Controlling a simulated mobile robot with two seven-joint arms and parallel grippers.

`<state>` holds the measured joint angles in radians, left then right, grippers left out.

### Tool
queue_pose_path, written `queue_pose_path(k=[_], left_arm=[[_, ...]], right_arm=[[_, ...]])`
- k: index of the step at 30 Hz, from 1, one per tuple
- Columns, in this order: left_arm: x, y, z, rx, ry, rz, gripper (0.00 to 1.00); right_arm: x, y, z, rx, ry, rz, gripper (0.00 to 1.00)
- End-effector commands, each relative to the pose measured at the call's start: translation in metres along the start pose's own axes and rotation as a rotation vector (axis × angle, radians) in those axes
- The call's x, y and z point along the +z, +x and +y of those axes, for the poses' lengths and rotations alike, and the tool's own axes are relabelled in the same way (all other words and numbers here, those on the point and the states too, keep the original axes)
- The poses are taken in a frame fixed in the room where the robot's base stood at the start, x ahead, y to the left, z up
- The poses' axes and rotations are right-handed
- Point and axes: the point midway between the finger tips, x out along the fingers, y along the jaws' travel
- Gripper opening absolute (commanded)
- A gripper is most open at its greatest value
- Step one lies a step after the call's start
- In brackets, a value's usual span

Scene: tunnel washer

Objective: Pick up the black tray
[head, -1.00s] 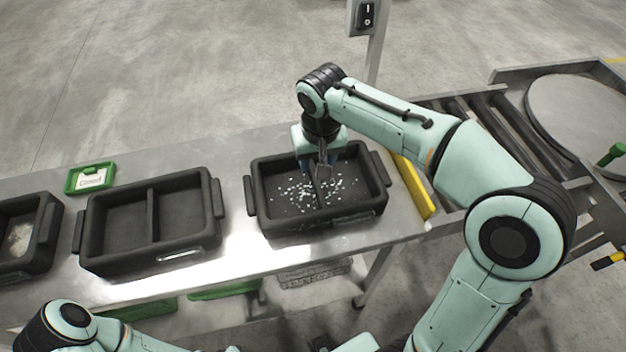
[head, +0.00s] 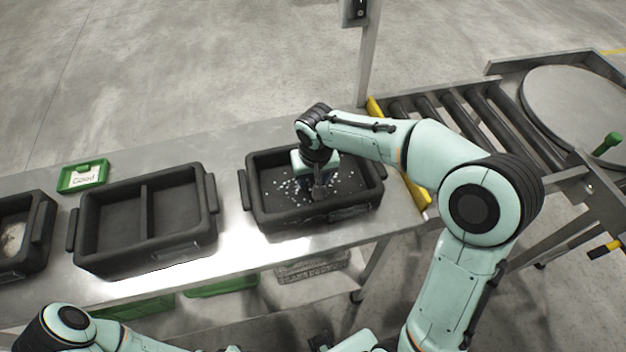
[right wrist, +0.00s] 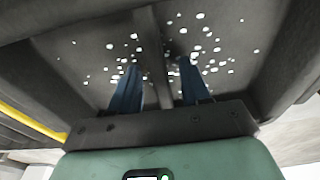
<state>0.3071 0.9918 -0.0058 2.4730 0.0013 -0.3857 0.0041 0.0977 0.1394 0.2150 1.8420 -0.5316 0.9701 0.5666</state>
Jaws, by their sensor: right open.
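A black two-part tray (head: 278,219) with small white bits scattered on its floor stands on the metal table, at the table's right end. My right gripper (head: 318,190) points down into this tray, over its middle. In the right wrist view the gripper (right wrist: 160,80) is open, with its two blue fingers on either side of the tray's divider (right wrist: 150,45). I cannot tell if the fingers touch the divider. The arm hides part of the tray in the head view. My left gripper is out of view.
An empty black two-part tray (head: 110,262) and a partly cut-off one (head: 40,243) stand farther left. A green-framed card (head: 83,178) lies behind them. A yellow bar (head: 415,192) and a roller conveyor (head: 480,120) lie to the right.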

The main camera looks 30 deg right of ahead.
Motion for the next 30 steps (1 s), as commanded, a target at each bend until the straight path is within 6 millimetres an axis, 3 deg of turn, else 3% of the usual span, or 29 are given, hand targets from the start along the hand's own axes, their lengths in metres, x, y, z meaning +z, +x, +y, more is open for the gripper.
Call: queue_pose_path(k=[2, 6, 20, 26, 30], left_arm=[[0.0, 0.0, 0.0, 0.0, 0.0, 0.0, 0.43], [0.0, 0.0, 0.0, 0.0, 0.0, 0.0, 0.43], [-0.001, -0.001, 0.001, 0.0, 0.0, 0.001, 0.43], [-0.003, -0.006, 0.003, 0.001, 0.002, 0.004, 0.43], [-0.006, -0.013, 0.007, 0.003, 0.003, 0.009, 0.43]], right_arm=[[0.0, 0.0, 0.0, 0.0, 0.0, 0.0, 0.44], [0.0, -0.001, 0.0, 0.0, 0.0, 0.0, 0.0], [-0.002, -0.009, -0.001, -0.001, 0.0, 0.002, 0.0], [-0.007, -0.038, -0.001, -0.002, 0.0, 0.007, 0.0], [-0.013, -0.075, -0.001, -0.003, 0.0, 0.009, 0.0]])
